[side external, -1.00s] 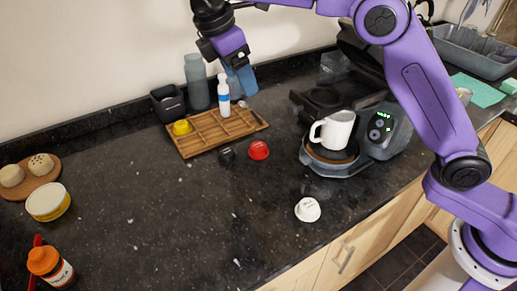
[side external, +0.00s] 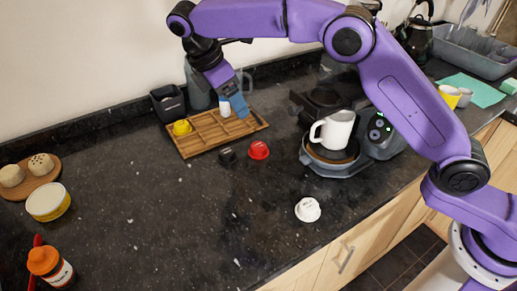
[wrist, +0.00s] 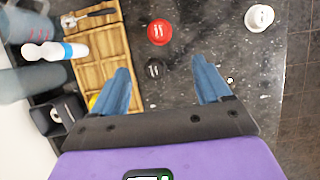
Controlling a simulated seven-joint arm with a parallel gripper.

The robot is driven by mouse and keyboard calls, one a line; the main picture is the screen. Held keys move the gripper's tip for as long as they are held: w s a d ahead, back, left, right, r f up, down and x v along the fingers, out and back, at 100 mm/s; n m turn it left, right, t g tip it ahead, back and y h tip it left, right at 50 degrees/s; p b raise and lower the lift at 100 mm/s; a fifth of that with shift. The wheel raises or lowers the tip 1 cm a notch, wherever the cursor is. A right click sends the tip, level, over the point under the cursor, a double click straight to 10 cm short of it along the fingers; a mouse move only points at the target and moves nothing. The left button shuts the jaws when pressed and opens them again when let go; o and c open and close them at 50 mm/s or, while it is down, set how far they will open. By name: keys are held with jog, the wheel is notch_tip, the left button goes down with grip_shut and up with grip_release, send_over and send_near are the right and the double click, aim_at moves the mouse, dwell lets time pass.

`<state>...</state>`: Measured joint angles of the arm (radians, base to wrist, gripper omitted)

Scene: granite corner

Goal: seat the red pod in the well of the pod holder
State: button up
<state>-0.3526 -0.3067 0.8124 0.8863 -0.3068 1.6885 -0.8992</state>
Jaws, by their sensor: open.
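The red pod (side external: 258,150) sits on the dark counter, just right of the wooden tray; it also shows in the wrist view (wrist: 160,31). The slatted wooden tray (side external: 205,149) has several compartments; I cannot tell for sure whether it is the pod holder. My gripper (side external: 239,108) hangs in front of the tray's back right part in the side view, its height unclear. In the wrist view my gripper (wrist: 160,65) is open and empty. The red pod appears ahead of the gap between its fingers.
A black pod (side external: 227,156) lies beside the red one. A white pod (side external: 308,209) is nearer the front edge. A yellow pod (side external: 182,128) sits at the tray's left. The coffee machine (side external: 380,135) with a white mug (side external: 333,130) stands right. The left counter middle is clear.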

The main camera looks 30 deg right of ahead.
aim_at(258, 145)
jog(key=x, duration=1.7)
jog(key=shift+w+d+f, duration=0.1)
jog(key=shift+d+f, duration=0.05)
jog(key=c, duration=1.1)
